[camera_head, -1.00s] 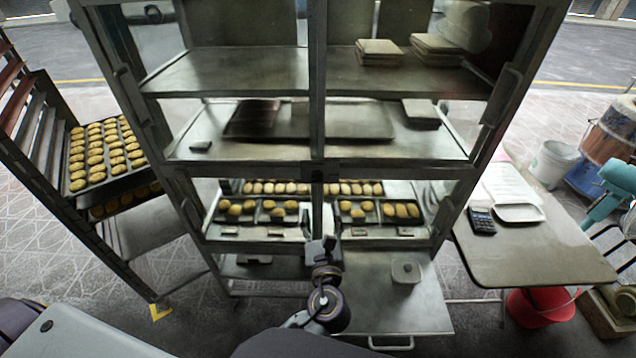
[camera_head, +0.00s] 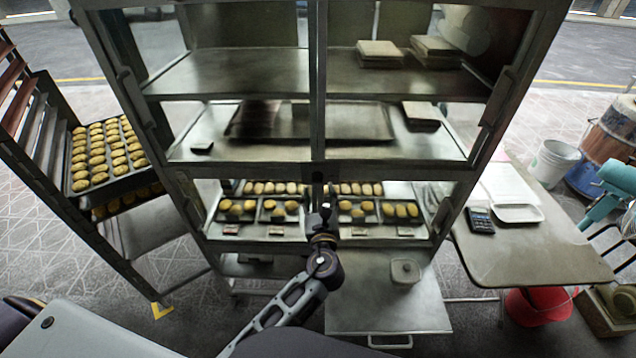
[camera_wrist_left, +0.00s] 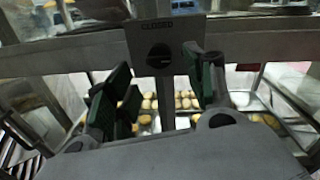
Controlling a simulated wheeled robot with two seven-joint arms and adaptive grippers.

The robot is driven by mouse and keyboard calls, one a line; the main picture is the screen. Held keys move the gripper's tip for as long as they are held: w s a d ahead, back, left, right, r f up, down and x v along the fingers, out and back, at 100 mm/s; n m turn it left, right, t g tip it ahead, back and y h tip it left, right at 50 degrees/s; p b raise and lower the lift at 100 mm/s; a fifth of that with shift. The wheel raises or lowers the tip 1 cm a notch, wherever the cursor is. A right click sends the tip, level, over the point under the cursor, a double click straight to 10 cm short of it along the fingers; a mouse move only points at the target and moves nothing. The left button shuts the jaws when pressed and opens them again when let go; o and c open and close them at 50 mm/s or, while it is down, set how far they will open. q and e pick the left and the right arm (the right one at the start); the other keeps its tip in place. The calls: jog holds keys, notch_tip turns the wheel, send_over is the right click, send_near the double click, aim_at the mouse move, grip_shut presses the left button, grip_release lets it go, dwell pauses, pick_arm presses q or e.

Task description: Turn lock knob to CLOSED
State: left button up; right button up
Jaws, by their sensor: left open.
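The lock knob (camera_wrist_left: 159,56) is a dark round piece on a grey plate on the cabinet's centre post. The plate carries the word CLOSED above the knob in the left wrist view. In the head view the lock plate (camera_head: 318,178) is small, and the knob's setting cannot be read. My left gripper (camera_wrist_left: 160,76) is open, its green-padded fingers on either side of the knob, apart from it. In the head view the left gripper (camera_head: 324,212) is just below and in front of the lock. My right gripper is not in view.
The glass-fronted cabinet (camera_head: 400,150) holds trays of baked rolls (camera_head: 402,210) on its lower shelf. A rack with pastry trays (camera_head: 105,160) stands left. A table with a calculator (camera_head: 481,221) is at right. A lower metal shelf (camera_head: 375,310) juts out below the cabinet.

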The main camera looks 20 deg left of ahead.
aim_at(318, 182)
pick_arm(q)
jog(key=x, duration=0.4)
jog(key=shift+s, duration=0.1)
jog(key=shift+p+x, duration=0.3)
jog(key=shift+x, duration=0.5)
jog(key=c, duration=1)
